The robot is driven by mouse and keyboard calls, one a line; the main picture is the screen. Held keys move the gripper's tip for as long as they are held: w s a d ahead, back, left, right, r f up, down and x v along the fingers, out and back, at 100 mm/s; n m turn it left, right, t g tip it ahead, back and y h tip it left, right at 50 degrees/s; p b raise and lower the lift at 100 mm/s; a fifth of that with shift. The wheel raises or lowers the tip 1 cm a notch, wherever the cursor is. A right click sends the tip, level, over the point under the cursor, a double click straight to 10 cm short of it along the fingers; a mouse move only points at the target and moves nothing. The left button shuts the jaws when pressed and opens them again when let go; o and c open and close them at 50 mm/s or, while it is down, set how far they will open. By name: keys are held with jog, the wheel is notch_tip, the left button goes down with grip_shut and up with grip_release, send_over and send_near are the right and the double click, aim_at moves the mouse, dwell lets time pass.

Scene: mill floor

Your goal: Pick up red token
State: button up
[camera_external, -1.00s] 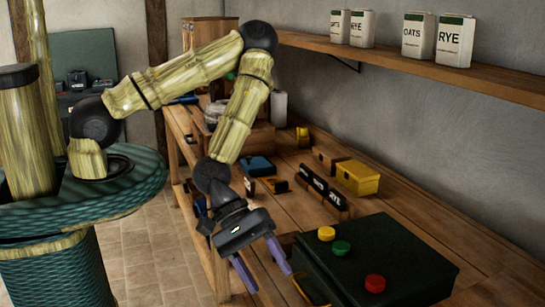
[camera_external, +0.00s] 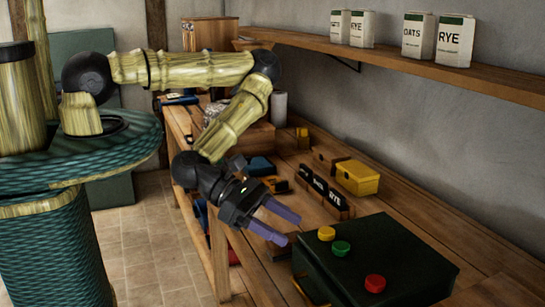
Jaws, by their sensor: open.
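The red token (camera_external: 375,283) is a small round disc lying on the right front part of the dark green box top (camera_external: 405,257). A green token (camera_external: 341,248) and a yellow token (camera_external: 326,233) lie on the same top, to its left and farther back. My gripper (camera_external: 286,227) is open and empty, with purple fingers pointing right toward the left edge of the box. It is well left of the red token and apart from it.
The box stands on a long wooden workbench (camera_external: 440,228) along the wall. A yellow box (camera_external: 357,177), black labelled blocks (camera_external: 321,187) and a blue item (camera_external: 260,167) stand farther back. A wooden shelf (camera_external: 440,75) with labelled bags overhangs the bench.

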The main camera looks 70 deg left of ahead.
send_near(374, 283)
jog(key=shift+w+d+f+b, duration=0.1)
jog(key=shift+w+b, duration=0.1)
jog(key=shift+w, duration=0.25)
jog(key=shift+w+d+f+b, duration=0.1)
jog(key=shift+w+b, duration=0.05)
jog(key=shift+w, duration=0.35)
jog(key=shift+w+f, duration=0.2)
jog(key=shift+d, duration=0.15)
